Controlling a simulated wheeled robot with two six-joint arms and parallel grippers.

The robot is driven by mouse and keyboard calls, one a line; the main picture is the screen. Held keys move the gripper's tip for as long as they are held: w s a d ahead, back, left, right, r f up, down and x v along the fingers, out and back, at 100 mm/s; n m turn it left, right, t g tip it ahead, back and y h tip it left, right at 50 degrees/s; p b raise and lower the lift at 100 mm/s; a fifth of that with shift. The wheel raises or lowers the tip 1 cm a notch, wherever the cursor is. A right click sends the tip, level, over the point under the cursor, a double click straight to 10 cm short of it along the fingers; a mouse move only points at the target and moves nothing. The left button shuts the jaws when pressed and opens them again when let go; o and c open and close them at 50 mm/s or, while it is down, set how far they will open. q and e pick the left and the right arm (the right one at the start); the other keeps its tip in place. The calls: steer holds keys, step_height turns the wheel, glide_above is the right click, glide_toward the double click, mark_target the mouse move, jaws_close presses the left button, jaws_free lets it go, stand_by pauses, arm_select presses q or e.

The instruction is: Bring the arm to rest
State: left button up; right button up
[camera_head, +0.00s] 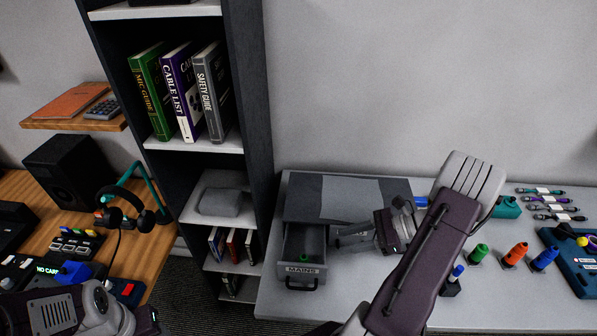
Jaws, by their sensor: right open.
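My right arm reaches up from the bottom middle and bends back down to the left over the white table. Its gripper (342,238) is open, with its fingers pointing left beside the pulled-out drawer marked MAINS (301,272). I see nothing between the fingers. A small green item (304,258) lies inside the drawer. The drawer belongs to a grey cabinet (305,200), whose right part is partly hidden by my arm. Part of my left arm shows at the bottom left corner; its gripper is not visible.
Green (478,254), orange (515,255) and blue (545,258) plugs stand on the table at right. Bundled cables (545,206) lie behind them, near a dark blue tray (577,275). A tall shelf (250,110) stands left of the table.

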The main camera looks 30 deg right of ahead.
steer(key=w+a+r+n+g, duration=0.3)
steer(key=w+a+n, duration=0.1)
steer(key=a, duration=0.3)
steer(key=s+a+n+g+h, duration=0.3)
steer(key=s+a+n, duration=0.1)
steer(key=a+n, duration=0.25)
steer(key=s+a+n+g+h, duration=0.3)
steer(key=s+a+n, duration=0.15)
steer(key=a, duration=0.35)
steer(key=w+d+f+n+t+h, duration=0.1)
steer(key=d+f+n+t+h, duration=0.2)
steer(key=n, duration=0.5)
steer(key=shift+w+d+n+t+h, duration=0.3)
steer(key=shift+d+n+t+h, duration=0.1)
steer(key=shift+d+h, duration=0.6)
